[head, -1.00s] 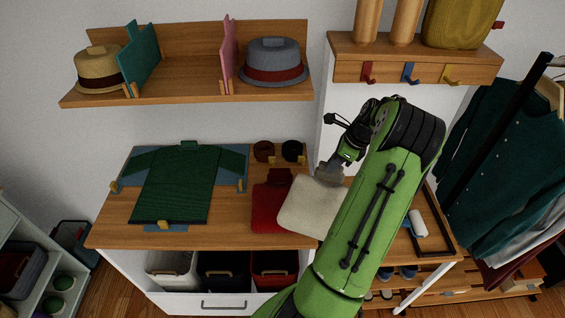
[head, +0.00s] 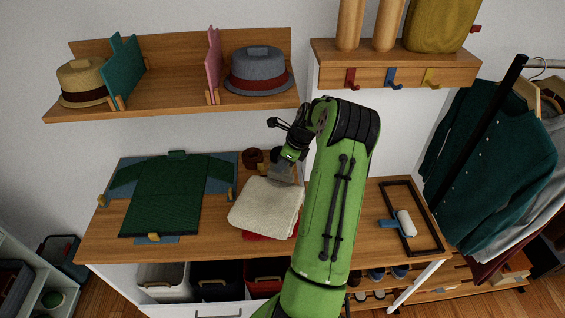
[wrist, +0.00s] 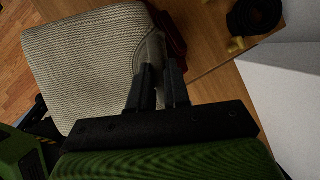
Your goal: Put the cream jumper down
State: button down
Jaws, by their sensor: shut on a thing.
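I cannot tell whether the two touch. My gripper (head: 284,173) is at the jumper's back edge. In the wrist view the fingers (wrist: 158,72) are shut on that edge of the cream jumper (wrist: 85,62). A bit of the red garment (wrist: 173,42) shows beside it.
A green jumper (head: 165,200) lies spread on a blue board at the left of the desk (head: 100,236). Dark rolled items (head: 252,157) stand behind the cream jumper. A lint roller (head: 405,224) lies in a black frame to the right. A hat shelf (head: 175,93) hangs above.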

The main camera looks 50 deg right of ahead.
jog(key=shift+w+f, duration=0.1)
jog(key=shift+f, duration=0.4)
jog(key=c, duration=1.1)
grip_release()
